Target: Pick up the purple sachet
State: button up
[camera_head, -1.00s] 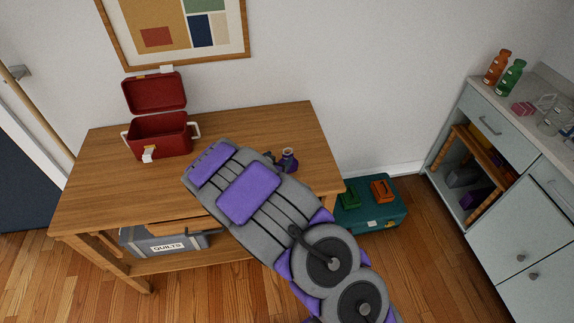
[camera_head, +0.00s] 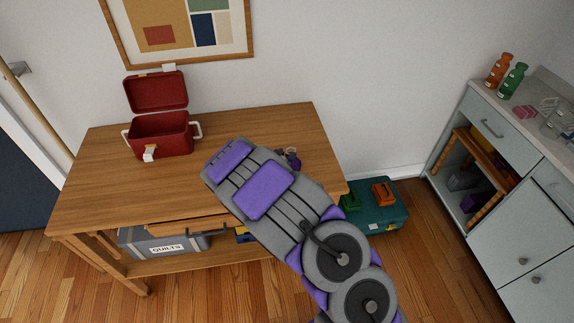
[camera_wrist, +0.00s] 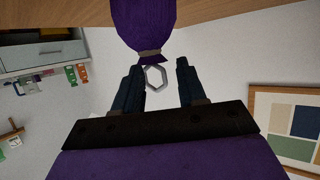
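The purple sachet (camera_wrist: 143,25) is a rounded bag with a tied grey-brown neck and a pale ring (camera_wrist: 154,77). In the wrist view, which is upside down, it is at the top against the wooden table. In the head view a small part of the sachet (camera_head: 294,161) shows on the tabletop just beyond my arm, which hides the rest. My gripper (camera_wrist: 159,67) is open, its two dark fingers apart. In the wrist view the ring appears between the fingers; I cannot tell whether they touch it.
The wooden table (camera_head: 90,175) bears an open red case (camera_head: 160,135) at its back left. Below are a grey box labelled QUILTS (camera_head: 165,243) and a teal case (camera_head: 385,220) on the floor. A grey cabinet (camera_head: 530,225) stands right. The table's left half is mostly clear.

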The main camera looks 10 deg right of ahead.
jog(key=shift+d, duration=1.1)
jog(key=c, duration=0.5)
jog(key=shift+a, duration=0.2)
grip_shut()
jog(key=shift+a, duration=0.75)
jog(key=shift+d, duration=0.65)
jog(key=shift+r, duration=0.4)
jog(key=a+f+p+v, duration=0.1)
jog(key=p+v, duration=0.1)
jog(key=v, duration=0.6)
jog(key=w+a+f+p+v, duration=0.1)
jog(key=a+p+v, duration=0.1)
jog(key=v, duration=0.6)
jog(key=shift+a+p, duration=0.25)
jog(key=shift+p, duration=0.25)
